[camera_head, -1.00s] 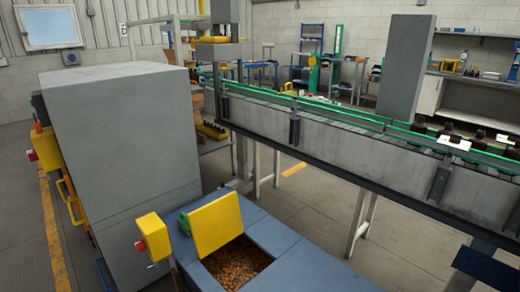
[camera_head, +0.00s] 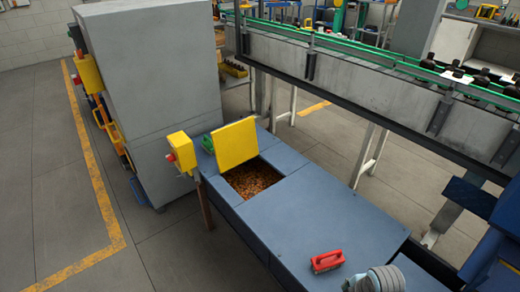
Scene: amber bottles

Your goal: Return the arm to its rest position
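Neither of my grippers shows in the head view, so how they stand is hidden.
A blue bench (camera_head: 290,210) has an opening full of brown bits under a raised yellow lid (camera_head: 235,144). A red-handled item (camera_head: 327,261) lies on it, near a grey ribbed object (camera_head: 380,279). A tall grey cabinet (camera_head: 155,80) stands left. The floor at left is clear.

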